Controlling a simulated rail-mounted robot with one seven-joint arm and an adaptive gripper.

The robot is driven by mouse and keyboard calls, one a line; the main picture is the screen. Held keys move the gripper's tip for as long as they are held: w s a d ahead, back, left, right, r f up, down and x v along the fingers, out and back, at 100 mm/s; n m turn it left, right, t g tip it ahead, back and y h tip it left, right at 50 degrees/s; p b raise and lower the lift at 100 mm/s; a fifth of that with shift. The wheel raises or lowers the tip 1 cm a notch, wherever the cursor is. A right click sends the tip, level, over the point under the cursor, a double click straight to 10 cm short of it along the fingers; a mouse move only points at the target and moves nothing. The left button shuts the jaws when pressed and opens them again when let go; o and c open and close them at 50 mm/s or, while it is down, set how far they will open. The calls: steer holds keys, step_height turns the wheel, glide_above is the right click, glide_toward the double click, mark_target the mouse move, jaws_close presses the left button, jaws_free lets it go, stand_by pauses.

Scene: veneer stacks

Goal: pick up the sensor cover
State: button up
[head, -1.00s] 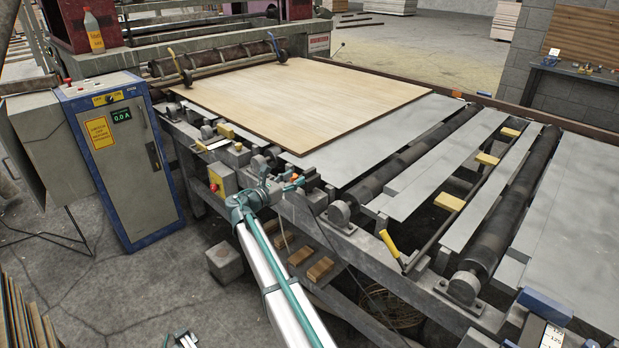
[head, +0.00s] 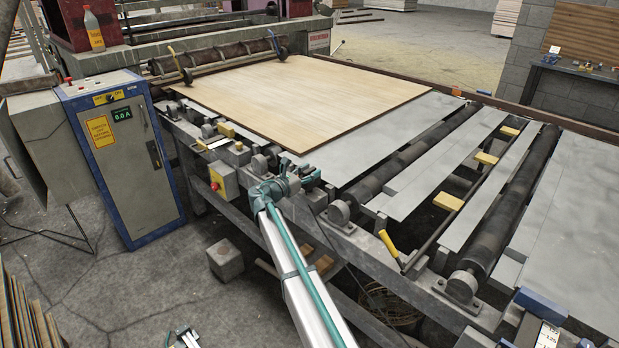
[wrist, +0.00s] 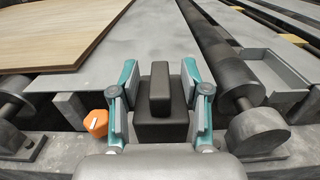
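A dark grey stepped block with a narrow raised top, which I take to be the sensor cover (wrist: 160,128), sits at the machine's near rail in the wrist view. My gripper (wrist: 159,72) has its two teal-and-grey fingers apart, one on each side of the raised top. A gap shows between each finger and that top, so it is open. In the head view my gripper (head: 303,182) is over the near side rail, right of the yellow switch box. The cover is not clear there, and its base is partly hidden by my gripper in the wrist view.
An orange object (wrist: 96,122) is just left of my left finger. A veneer sheet (head: 300,95) lies on the table to the back. A roller (wrist: 225,70) with its bearing block is close on the right. A yellow switch box (head: 223,181) is left of my arm.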

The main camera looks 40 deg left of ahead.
jaws_close()
steer(key=shift+r, duration=0.1)
